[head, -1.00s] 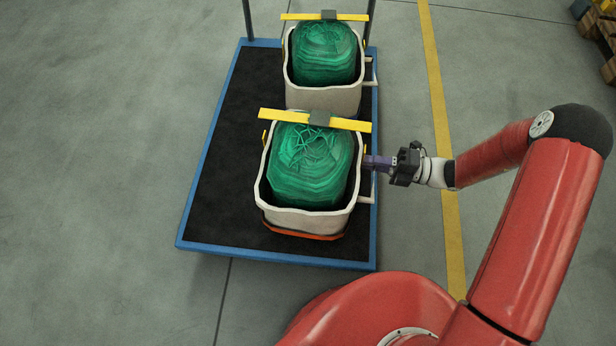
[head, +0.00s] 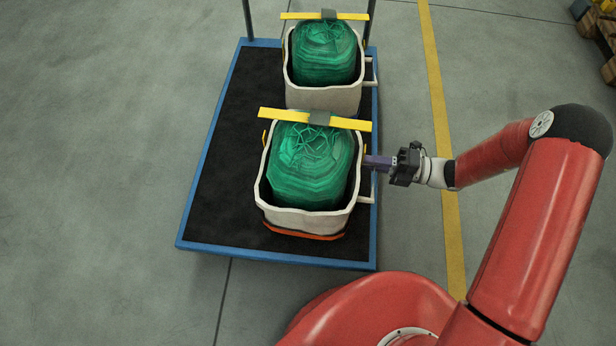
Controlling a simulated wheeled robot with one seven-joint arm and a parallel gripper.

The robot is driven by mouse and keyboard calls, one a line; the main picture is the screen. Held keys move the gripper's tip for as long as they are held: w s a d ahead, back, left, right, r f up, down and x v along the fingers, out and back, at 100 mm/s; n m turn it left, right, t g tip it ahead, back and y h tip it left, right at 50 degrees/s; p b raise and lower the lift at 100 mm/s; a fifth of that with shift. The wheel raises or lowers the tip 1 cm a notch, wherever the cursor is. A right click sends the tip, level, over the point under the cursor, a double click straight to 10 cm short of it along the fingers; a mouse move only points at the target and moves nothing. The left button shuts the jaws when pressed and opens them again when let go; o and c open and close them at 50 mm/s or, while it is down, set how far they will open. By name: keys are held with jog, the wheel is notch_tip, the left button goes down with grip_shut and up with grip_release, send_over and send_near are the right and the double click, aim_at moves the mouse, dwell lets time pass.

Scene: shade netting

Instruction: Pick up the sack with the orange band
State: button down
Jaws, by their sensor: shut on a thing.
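The sack with the orange band (head: 262,203) is the nearer of two white sacks on the cart. Its orange band (head: 305,235) shows low on its front side. Green netting (head: 312,165) fills its open top, and a yellow bar (head: 340,121) lies across its far rim. My gripper (head: 370,162) is at the sack's right side, shut on the sack's handle there. The fingertips and the exact grip are partly hidden by the sack's edge. The sack looks upright and close to the cart deck; I cannot tell whether it touches it.
A second white sack (head: 322,98) with green netting and a yellow bar stands just behind. Both are on a blue-edged cart (head: 208,146) with a dark deck, clear along its left. Cart posts rise at the back. Pallets (head: 607,40) are far right.

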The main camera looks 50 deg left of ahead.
jog(key=shift+r, duration=0.25)
jog(key=shift+r+p, duration=1.3)
jog(key=shift+r, duration=0.05)
